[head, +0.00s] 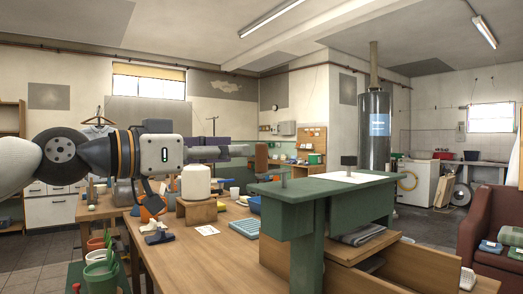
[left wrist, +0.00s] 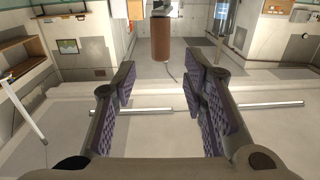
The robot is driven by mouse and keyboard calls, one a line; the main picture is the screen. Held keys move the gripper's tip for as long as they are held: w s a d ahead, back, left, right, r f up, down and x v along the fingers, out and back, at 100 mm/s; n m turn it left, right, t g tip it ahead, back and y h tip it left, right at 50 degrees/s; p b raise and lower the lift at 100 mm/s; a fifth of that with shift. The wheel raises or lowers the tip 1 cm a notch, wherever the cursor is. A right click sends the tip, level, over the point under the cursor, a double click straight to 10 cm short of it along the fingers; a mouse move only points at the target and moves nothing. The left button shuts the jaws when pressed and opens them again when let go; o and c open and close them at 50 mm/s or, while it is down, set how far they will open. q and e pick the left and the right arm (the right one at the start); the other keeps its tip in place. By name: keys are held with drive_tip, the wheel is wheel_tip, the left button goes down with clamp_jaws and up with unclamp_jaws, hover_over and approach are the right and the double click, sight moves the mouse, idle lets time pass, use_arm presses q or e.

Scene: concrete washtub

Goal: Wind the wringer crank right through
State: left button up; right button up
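My left gripper (head: 240,151) reaches in from the left, level, above the wooden table. In the left wrist view its two fingers (left wrist: 160,82) with purple ribbed pads stand wide apart with nothing between the pads. A reddish-brown cylindrical grip (left wrist: 160,36) with a grey metal end shows beyond the fingertips, near the middle of the gap; it looks like the crank handle. It appears apart from both fingers. I cannot make out the crank or the wringer rollers for certain in the head view. My right gripper is in neither view.
A green bench (head: 330,193) with a white sheet (head: 345,177) on top stands right of the gripper. Green and red pots stand at lower left.

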sight(257, 151)
use_arm(q)
drive_tip(key=x, duration=0.8)
drive_tip(key=shift+f, duration=0.15)
drive_tip(key=shift+a, duration=0.1)
clamp_jaws()
